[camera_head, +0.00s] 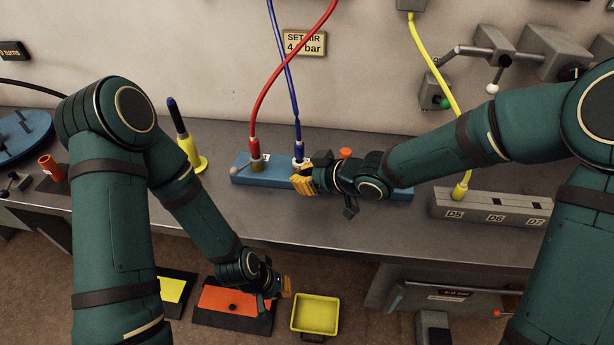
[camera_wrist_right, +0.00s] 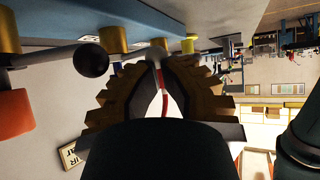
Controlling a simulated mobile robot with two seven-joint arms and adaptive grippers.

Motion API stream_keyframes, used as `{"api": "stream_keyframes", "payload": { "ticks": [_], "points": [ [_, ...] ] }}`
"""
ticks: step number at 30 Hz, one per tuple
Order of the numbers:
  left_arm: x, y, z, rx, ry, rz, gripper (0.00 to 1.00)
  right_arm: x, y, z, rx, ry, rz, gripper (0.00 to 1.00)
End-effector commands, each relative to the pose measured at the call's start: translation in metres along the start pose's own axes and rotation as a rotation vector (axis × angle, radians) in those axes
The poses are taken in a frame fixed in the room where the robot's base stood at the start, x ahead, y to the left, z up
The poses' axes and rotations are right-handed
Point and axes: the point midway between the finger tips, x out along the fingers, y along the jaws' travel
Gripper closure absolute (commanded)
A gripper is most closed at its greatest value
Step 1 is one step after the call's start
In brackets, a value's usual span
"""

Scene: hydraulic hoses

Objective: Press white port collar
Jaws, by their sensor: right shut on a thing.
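A blue port block (camera_head: 240,170) lies on the bench. A red hose (camera_head: 253,125) stands in its left port and a blue hose (camera_head: 296,125) runs down to the port beside it. The white port collar (camera_head: 298,158) shows as a pale ring at the blue hose's foot. My right gripper (camera_head: 301,181) is at this port, its yellow fingers shut on what appears to be the white collar. In the wrist view the right fingertips (camera_wrist_right: 153,57) nearly meet; the held part is mostly hidden. My left gripper (camera_head: 282,289) hangs low before the bench; its jaw gap is unclear.
A yellow tray (camera_head: 316,314) and an orange panel (camera_head: 233,302) lie below the bench edge. A grey block (camera_head: 485,207) with a yellow hose (camera_head: 437,75) stands at right. A black ball knob (camera_wrist_right: 91,60) is close to the right fingers. A yellow stand (camera_head: 190,153) is left of the block.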

Motion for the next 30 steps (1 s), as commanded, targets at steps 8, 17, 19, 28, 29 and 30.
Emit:
{"api": "stream_keyframes", "payload": {
  "ticks": [8,17,19,28,29,30],
  "points": [
    [0.005,-0.002,-0.001,0.0,0.002,0.0,1.0,0.01,-0.009,-0.005,-0.003,0.0,-0.008,1.0],
    [0.012,-0.004,-0.001,0.001,0.006,0.0,1.0,0.024,-0.017,-0.014,-0.003,0.0,-0.007,1.0],
    [0.013,-0.005,-0.002,0.001,0.007,0.0,1.0,0.027,-0.019,-0.016,-0.003,0.0,-0.007,1.0],
    [0.013,-0.005,-0.002,0.001,0.007,0.0,1.0,0.029,-0.019,-0.019,-0.003,0.0,-0.006,1.0],
    [0.013,-0.005,-0.002,0.001,0.007,0.0,1.0,0.029,-0.019,-0.019,-0.003,0.0,-0.006,1.0],
    [0.012,-0.004,-0.002,0.001,0.007,0.0,1.0,0.028,-0.018,-0.019,-0.003,0.0,-0.006,1.0]
  ]
}}
